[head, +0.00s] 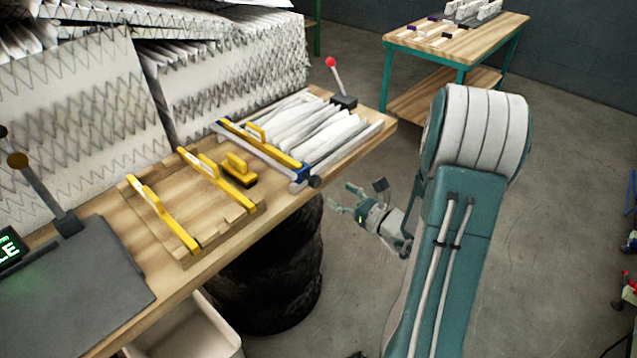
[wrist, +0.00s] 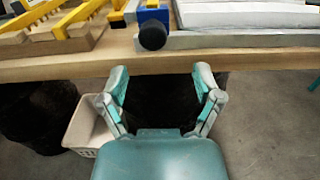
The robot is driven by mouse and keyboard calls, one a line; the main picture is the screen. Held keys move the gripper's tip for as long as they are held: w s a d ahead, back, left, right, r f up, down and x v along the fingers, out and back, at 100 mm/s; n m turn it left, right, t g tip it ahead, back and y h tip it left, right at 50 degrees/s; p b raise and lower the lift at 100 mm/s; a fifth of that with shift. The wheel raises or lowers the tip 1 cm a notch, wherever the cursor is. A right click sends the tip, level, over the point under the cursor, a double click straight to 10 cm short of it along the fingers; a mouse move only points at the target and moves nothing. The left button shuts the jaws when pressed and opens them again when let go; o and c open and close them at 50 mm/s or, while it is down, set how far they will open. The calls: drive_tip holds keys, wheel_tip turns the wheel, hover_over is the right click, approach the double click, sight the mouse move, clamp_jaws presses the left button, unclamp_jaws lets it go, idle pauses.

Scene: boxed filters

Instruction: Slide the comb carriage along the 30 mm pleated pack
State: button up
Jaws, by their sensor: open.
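The white pleated pack (head: 325,127) lies on the wooden bench between grey rails, at the bench's right end. The comb carriage (head: 268,146), a yellow bar with a yellow handle and a blue end block, lies across the pack's left end. In the wrist view its blue block (wrist: 152,17) and round black knob (wrist: 153,36) show at the top, above the bench edge. My gripper (head: 347,201) is open and empty, off the front of the bench and apart from the carriage. In the wrist view my gripper (wrist: 163,82) has its fingers spread, short of the bench edge.
A wooden tray (head: 186,254) with yellow combs (head: 163,215) and a yellow-handled brush (head: 240,168) sit left of the carriage. A red-knobbed lever (head: 331,63) stands behind the pack.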

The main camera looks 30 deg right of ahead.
sight(318, 184)
drive_tip(key=x, duration=0.3)
drive_tip(key=a+x, duration=0.1)
drive_tip(key=x, duration=0.2)
drive_tip(key=shift+a+r, duration=0.1)
drive_tip(key=shift+a, duration=0.05)
drive_tip(key=shift+w+a, duration=0.15)
drive_tip(key=shift+w, duration=0.5)
drive_tip(key=shift+d, duration=0.3)
drive_tip(key=shift+a, duration=0.15)
clamp_jaws()
